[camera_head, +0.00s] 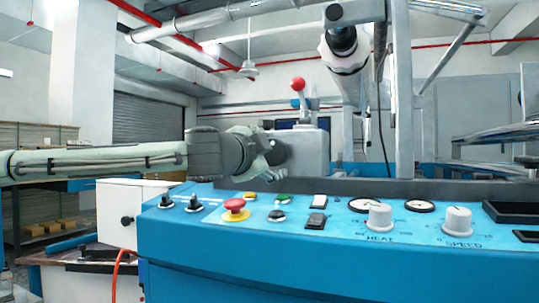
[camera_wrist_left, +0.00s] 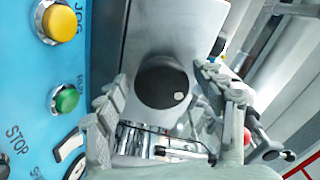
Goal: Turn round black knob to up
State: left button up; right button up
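The round black knob (camera_wrist_left: 162,82) sits on a grey metal housing (camera_wrist_left: 205,30) in the left wrist view. A small pale dot shows on its face, toward the lower right in that view. In the head view the knob (camera_head: 279,152) is partly hidden behind my left gripper (camera_head: 268,150). The left wrist view shows this gripper (camera_wrist_left: 162,76) open, one finger on each side of the knob. I see gaps beside the knob and cannot tell if either finger touches it. My right gripper is not in view.
The blue control panel below the gripper carries a red stop button (camera_head: 236,206), a yellow button (camera_wrist_left: 60,22), a green button (camera_wrist_left: 66,99), a heat dial (camera_head: 380,216) and a speed dial (camera_head: 457,219). A red-ball lever (camera_head: 298,85) rises above the housing.

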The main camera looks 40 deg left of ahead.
pick_arm(q)
jog(key=shift+s, duration=0.1)
jog(key=shift+s+d, duration=0.1)
jog(key=shift+s, duration=0.25)
jog(key=v, duration=1.1)
jog(key=shift+d, duration=0.1)
